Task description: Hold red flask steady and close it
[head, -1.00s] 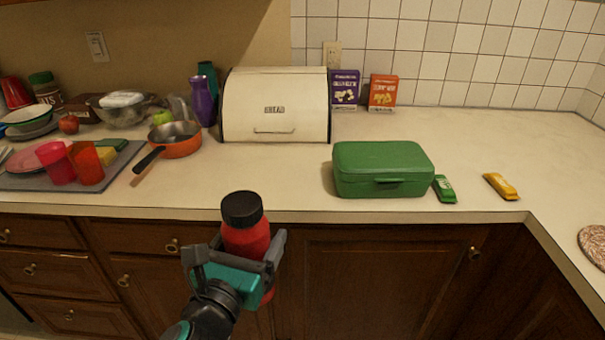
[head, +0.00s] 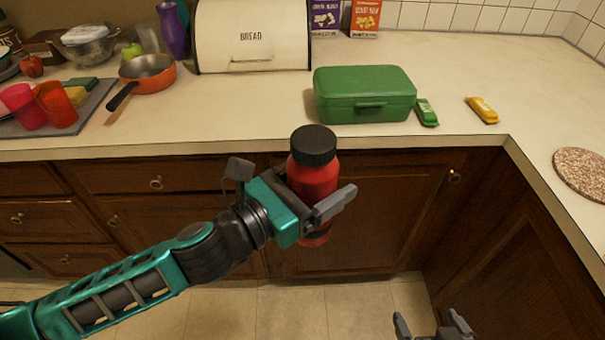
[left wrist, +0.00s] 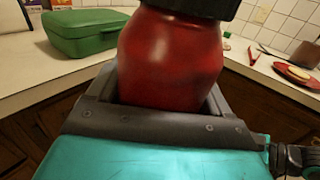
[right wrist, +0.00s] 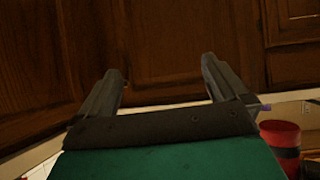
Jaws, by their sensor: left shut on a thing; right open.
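The red flask (head: 313,184) stands upright in front of the counter edge, with a black lid (head: 313,145) on its top. My left gripper (head: 318,205) is shut around the flask's body and holds it in the air. The flask also fills the middle of the left wrist view (left wrist: 170,60), its lid cut off by the top edge. In the right wrist view the flask (right wrist: 281,140) shows at the lower right. My right gripper (head: 432,325) is open and empty, low at the bottom edge of the head view. Its two fingers (right wrist: 165,85) are apart in the right wrist view.
A green lunch box (head: 365,95), a green bar (head: 427,112) and a yellow bar (head: 482,109) lie on the counter. A pan (head: 148,73), cups and a bread box (head: 252,38) stand further left. A round mat (head: 582,174) lies at right. Cabinet fronts are close behind the flask.

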